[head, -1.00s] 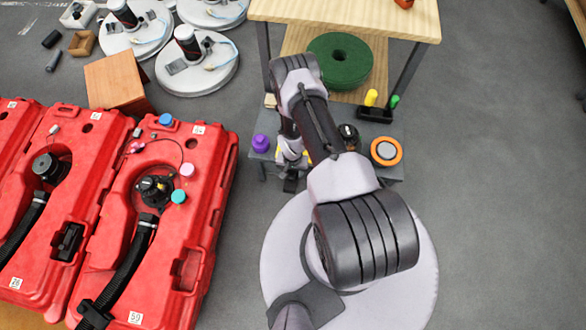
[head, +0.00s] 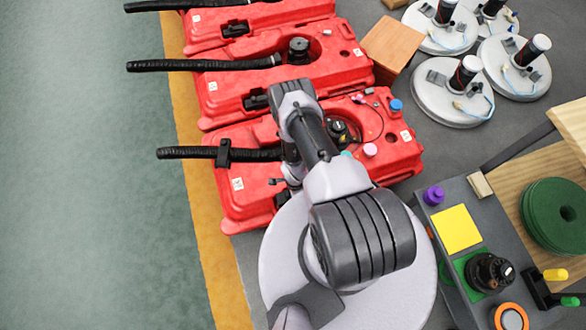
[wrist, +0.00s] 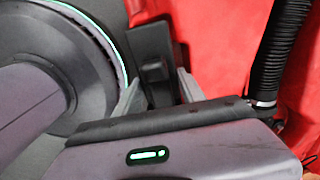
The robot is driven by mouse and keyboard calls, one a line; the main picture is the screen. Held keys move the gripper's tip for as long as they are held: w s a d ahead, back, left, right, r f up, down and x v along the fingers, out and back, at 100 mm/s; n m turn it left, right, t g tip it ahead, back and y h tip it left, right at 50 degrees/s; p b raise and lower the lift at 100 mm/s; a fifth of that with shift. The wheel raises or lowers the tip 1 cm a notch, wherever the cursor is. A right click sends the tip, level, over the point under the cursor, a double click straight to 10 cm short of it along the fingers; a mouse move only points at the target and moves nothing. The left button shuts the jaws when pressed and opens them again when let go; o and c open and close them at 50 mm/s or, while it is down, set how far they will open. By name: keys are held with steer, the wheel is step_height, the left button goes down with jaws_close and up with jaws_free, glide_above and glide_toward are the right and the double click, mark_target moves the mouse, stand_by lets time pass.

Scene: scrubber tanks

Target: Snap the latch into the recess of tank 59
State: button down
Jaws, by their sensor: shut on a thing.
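Tank 59 (head: 232,205) is the nearest red tank, with its number label at the left end. A black hose lies across it, and a dark recess (head: 283,198) shows in its near side, partly covered by my arm. My gripper (wrist: 158,90) is shut on a dark latch (wrist: 154,72), which sits between its two light fingers in the wrist view. Red tank surface lies close behind the latch. In the head view my arm reaches over tank 59 and mostly hides the gripper and latch. I cannot tell whether the latch touches the tank.
Two more red tanks lie beyond, the middle one (head: 215,100) with a dark latch (head: 255,98) in its side. A grey bench (head: 455,205) with a yellow pad (head: 456,229) and a purple knob (head: 433,195) stands at right. Green floor (head: 90,230) is free at left.

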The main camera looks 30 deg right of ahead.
steer(key=shift+w+a+f, duration=0.1)
steer(key=shift+a, duration=0.1)
steer(key=shift+f, duration=0.2)
step_height(320, 180, down, 5)
steer(key=b, duration=0.5)
steer(key=shift+d+f, duration=0.1)
steer(key=shift+f, duration=0.1)
steer(key=shift+f+b, duration=0.3)
steer(key=shift+b, duration=0.15)
steer(key=shift+f+b, duration=0.4)
steer(key=shift+f, duration=0.05)
steer(key=shift+f, duration=0.35)
steer(key=shift+f, duration=0.4)
stand_by(0.8)
